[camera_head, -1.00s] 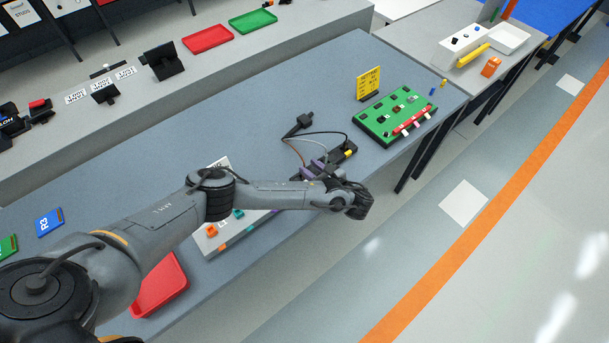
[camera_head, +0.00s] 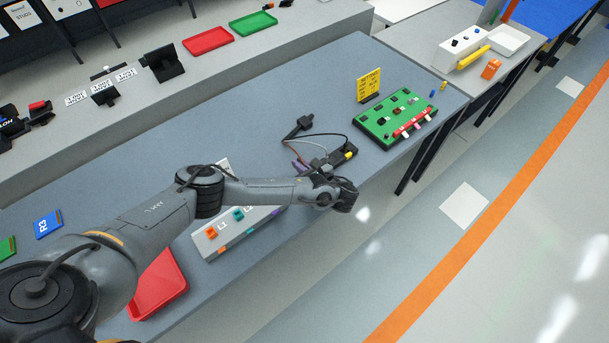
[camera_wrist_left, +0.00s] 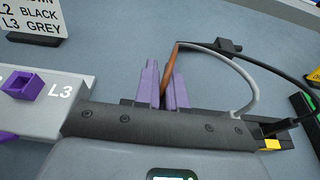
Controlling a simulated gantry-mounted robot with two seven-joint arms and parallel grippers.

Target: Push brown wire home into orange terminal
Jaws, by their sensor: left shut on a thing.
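The orange terminal (camera_head: 211,233) is at the L1 end of a pale terminal block (camera_head: 204,245), left of and apart from my left gripper in the head view. My left gripper (camera_head: 299,165) has purple fingers; they also show in the left wrist view (camera_wrist_left: 164,88). The wire's gripped end is hidden by the gripper body. My right gripper is not in view.
The block's L3 end with its purple terminal (camera_wrist_left: 22,87) is left of the gripper in the wrist view. A black plug (camera_head: 303,122) and cable lie behind. A green board (camera_head: 372,122) stands right, a red tray (camera_head: 157,290) at front left.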

